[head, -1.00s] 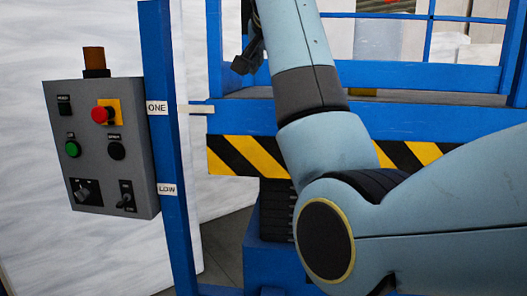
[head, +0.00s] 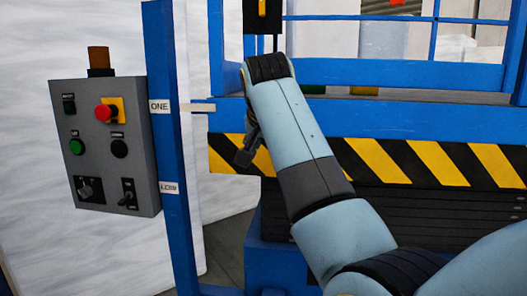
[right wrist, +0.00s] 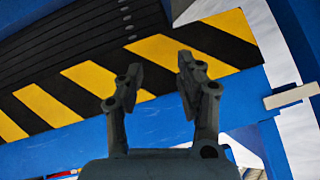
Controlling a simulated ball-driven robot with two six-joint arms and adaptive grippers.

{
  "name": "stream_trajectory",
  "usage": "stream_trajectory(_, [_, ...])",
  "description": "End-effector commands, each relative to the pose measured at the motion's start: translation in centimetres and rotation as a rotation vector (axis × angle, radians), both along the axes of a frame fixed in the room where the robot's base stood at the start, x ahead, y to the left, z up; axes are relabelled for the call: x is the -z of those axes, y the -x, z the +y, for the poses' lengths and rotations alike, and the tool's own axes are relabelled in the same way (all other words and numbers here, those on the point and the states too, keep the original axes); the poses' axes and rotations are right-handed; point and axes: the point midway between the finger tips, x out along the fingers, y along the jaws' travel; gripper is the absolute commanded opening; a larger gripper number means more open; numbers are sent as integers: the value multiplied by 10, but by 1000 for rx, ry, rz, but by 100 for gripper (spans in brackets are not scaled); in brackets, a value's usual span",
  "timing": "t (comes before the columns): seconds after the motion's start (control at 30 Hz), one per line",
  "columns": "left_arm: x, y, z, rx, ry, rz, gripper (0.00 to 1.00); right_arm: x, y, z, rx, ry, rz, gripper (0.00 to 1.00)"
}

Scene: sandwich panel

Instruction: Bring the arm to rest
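My right arm comes in from the lower right of the head view, and its gripper (head: 246,150) hangs beside the wrist in front of the striped beam. In the right wrist view the two fingers of this gripper (right wrist: 159,72) stand apart with nothing between them. Part of the gripper is hidden behind the wrist in the head view. My left gripper is in neither view.
A grey control box (head: 110,145) with a red button (head: 104,113) hangs on a blue post (head: 166,130) at the left. A blue platform with a black-and-yellow striped beam (head: 430,162) stands behind my arm. A white wrapped surface (head: 225,80) is behind the post.

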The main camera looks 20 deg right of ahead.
Motion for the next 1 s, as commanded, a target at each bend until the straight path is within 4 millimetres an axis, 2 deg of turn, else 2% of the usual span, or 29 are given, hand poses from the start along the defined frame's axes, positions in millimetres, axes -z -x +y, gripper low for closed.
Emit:
stream_trajectory(0.47, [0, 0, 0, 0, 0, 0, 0, 2, 0, 0, 0, 1, 3, 37])
stream_trajectory(0.57, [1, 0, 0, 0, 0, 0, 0, 11, 3, 0, 0, 1, 16, 37])
stream_trajectory(0.67, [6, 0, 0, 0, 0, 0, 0, 47, 16, -5, 4, 7, 67, 37])
stream_trajectory(0.77, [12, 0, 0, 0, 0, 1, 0, 111, 41, -13, 10, 23, 169, 37])
stream_trajectory(0.8, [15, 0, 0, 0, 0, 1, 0, 142, 54, -17, 9, 29, 221, 37])
stream_trajectory(0.87, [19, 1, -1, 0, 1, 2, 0, 189, 74, -21, 3, 37, 297, 37])
stream_trajectory(0.9, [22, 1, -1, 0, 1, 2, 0, 221, 89, -24, -6, 44, 344, 37])
stream_trajectory(0.97, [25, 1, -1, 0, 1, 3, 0, 266, 112, -28, -26, 52, 408, 37])
stream_trajectory(1.0, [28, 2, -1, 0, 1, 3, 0, 296, 128, -30, -42, 58, 449, 37])
